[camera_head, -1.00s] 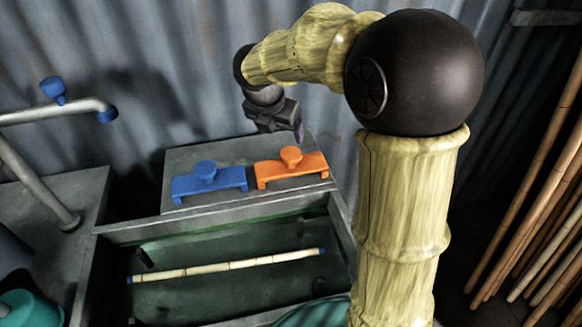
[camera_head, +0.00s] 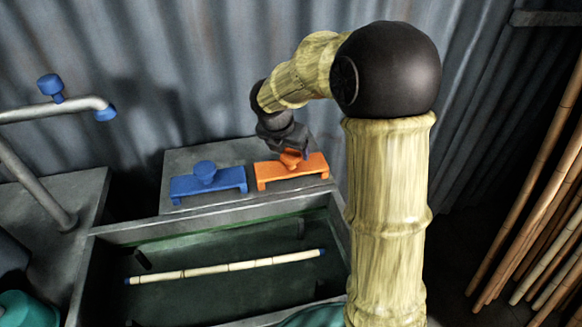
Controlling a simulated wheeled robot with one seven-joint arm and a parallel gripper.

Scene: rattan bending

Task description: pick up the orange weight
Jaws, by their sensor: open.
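The orange weight (camera_head: 283,171) sits on a grey ledge behind the water tank, its knob partly hidden by my gripper. My gripper (camera_head: 293,157) is right above the weight, its fingers down around or beside the knob; I cannot tell whether they touch it. The gripper is open. A blue weight (camera_head: 207,180) of the same shape stands on the ledge to the left.
A tank (camera_head: 170,222) in front holds a pale rattan pole (camera_head: 230,267) with blue ends. A pipe with a blue tap (camera_head: 52,86) is at the left. Several poles (camera_head: 545,190) lean at the right. A corrugated wall (camera_head: 190,60) stands close behind the ledge.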

